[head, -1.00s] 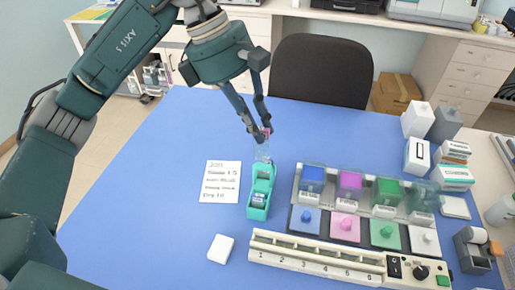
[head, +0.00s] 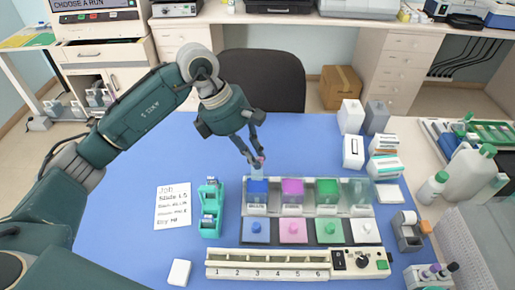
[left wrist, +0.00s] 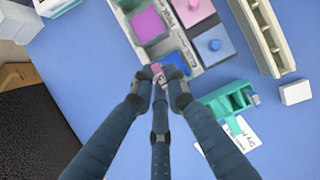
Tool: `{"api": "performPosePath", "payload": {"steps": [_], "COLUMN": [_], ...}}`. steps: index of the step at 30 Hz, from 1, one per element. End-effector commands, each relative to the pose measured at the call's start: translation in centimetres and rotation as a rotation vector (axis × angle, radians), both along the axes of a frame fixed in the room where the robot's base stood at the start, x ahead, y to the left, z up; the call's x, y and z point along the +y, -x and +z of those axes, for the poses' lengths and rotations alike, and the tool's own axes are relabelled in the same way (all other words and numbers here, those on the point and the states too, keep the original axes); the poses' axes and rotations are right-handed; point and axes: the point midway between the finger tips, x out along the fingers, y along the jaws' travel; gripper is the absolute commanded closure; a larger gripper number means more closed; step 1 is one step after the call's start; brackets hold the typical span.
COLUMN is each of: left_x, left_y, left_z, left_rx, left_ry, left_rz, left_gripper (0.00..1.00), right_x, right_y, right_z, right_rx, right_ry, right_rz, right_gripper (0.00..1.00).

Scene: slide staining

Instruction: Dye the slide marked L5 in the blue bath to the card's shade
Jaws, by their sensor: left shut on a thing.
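My left gripper (head: 257,161) is shut on a clear glass slide (head: 257,171) with a pink end. The slide hangs at the back edge of the blue bath (head: 258,192); I cannot tell whether its lower end is inside. In the left wrist view the pink end (left wrist: 157,69) sits between the fingertips, beside the blue bath (left wrist: 178,62). The slide's label is too small to read. The white job card (head: 172,207) lies at the left, with "Slide L5" written on it. The teal slide rack (head: 210,228) stands between card and baths. My right gripper is not in view.
Beside the blue bath stand a magenta bath (head: 293,192), a green bath (head: 328,192) and a clear one (head: 360,190). Knobbed lids lie in front. A numbered strip (head: 270,256) and a white block (head: 179,272) are nearer. Boxes and bottles stand at right.

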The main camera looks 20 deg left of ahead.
Motion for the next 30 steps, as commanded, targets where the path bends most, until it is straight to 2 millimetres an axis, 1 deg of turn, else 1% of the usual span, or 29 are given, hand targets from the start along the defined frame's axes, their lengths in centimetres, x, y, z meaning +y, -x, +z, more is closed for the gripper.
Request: {"api": "performPosePath", "payload": {"steps": [6, 9, 11, 15, 30], "left_x": [-0.1, -0.1, -0.1, 0.0, -0.1], "left_y": [0.0, 0.1, 0.0, 0.0, 0.0], "left_z": [-1.5, -2.3, -2.8, -4.1, -7.8], "left_rx": [0.002, 0.003, 0.002, 0.001, 0.001], "left_ry": [0.001, 0.001, 0.001, 0.000, 0.001], "left_rz": [-0.001, 0.000, -0.001, -0.001, 0.000], "left_gripper": [1.00, 1.00, 1.00, 1.00, 1.00], "right_x": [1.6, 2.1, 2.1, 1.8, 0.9], "right_y": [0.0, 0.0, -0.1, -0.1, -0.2], "right_z": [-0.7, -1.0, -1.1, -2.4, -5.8], "right_rx": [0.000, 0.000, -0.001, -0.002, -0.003], "right_ry": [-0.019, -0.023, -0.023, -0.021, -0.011], "right_rz": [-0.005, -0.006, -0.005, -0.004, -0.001], "right_gripper": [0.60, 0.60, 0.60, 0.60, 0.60]}}
